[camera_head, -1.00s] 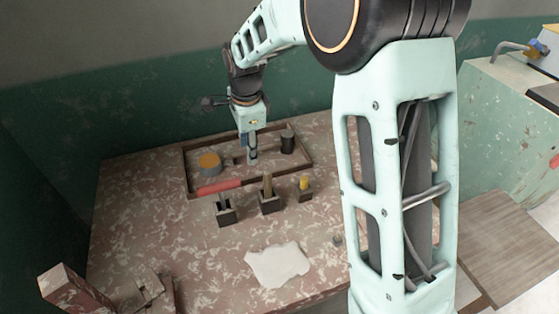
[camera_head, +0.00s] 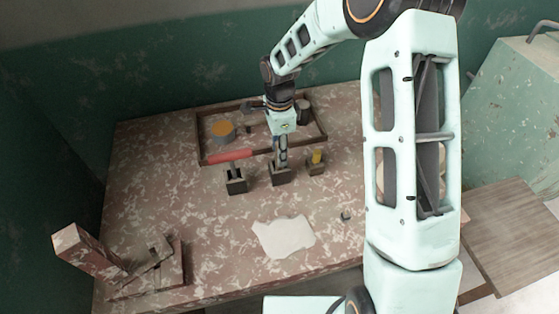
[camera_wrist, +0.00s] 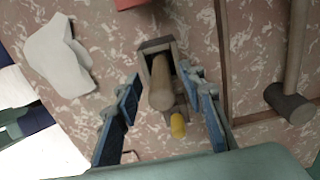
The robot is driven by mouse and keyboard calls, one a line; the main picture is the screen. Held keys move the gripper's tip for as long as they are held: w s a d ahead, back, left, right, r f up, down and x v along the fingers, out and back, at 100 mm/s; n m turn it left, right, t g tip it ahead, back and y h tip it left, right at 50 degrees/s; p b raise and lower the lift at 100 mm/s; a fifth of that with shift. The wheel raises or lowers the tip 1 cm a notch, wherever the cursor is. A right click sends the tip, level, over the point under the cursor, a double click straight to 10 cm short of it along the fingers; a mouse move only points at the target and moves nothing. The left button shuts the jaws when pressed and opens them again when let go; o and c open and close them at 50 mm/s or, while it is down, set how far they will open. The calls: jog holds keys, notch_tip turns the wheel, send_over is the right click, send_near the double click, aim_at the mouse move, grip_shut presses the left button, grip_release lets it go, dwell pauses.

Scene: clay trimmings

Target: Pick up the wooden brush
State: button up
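The wooden brush (camera_wrist: 161,88) shows in the wrist view as a round wooden handle standing in the middle block holder (camera_wrist: 152,46). Only its handle shows; the rest is hidden in the holder. In the head view my arm covers the handle, and only the holder (camera_head: 280,178) shows. My gripper (camera_wrist: 161,82) is open, with its blue fingers on both sides of the handle and visible gaps between. It also shows in the head view (camera_head: 281,160), pointing down over the middle holder.
Behind is a framed tray (camera_head: 203,150) with an orange-topped pot (camera_head: 222,130) and a mallet (camera_wrist: 290,104). A white sheet (camera_head: 285,237) lies in front.

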notch_tip(320, 180, down, 3)
jog(key=shift+r, duration=0.2)
jog(key=shift+c, duration=0.7)
grip_shut()
